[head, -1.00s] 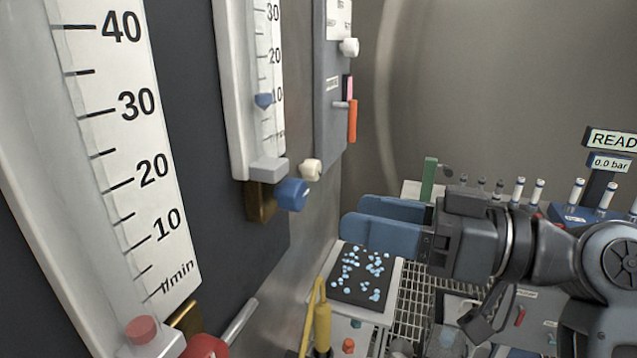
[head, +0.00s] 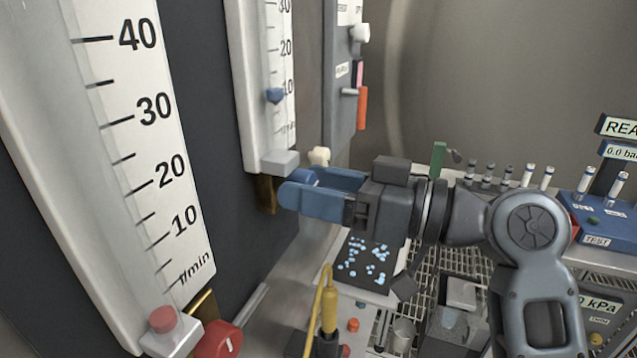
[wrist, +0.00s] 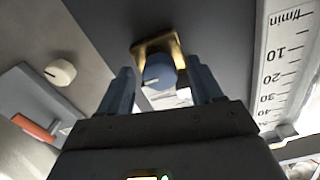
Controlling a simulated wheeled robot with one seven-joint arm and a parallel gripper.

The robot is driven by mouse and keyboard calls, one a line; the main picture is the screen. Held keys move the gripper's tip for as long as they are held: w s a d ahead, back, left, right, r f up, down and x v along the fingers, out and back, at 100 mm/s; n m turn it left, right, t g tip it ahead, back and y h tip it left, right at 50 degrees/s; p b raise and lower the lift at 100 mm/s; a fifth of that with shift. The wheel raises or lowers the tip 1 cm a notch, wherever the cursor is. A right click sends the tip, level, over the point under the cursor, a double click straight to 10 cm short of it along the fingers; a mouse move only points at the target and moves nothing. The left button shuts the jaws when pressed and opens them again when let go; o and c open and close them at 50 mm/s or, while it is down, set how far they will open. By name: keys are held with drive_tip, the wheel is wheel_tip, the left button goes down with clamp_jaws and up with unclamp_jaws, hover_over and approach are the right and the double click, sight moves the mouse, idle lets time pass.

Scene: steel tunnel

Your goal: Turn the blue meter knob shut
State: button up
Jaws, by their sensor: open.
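The blue meter knob (wrist: 158,72) sits on a brass fitting (wrist: 160,47) and shows a pale mark on its face in the wrist view. In the head view only a sliver of the knob (head: 302,177) shows behind my near finger. My gripper (wrist: 161,70) is open, with one blue finger on each side of the knob; contact cannot be told. In the head view my gripper (head: 300,188) reaches in from the right. The knob is under the smaller white flow meter (head: 252,105), whose blue float (head: 274,96) stands near the 10 mark.
A large flow meter (head: 125,140) with a red knob (head: 218,342) stands at the left. A cream knob (head: 319,155) and an orange lever (head: 362,107) lie beyond the blue knob.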

drive_tip(key=c, duration=1.1)
drive_tip(key=shift+o, duration=0.2)
drive_tip(key=shift+f+b, duration=0.1)
drive_tip(key=shift+b, duration=0.3)
drive_tip(key=n+b, duration=1.6)
drive_tip(key=b, duration=0.9)
drive_tip(key=shift+s, duration=0.1)
drive_tip(key=shift+n, duration=0.3)
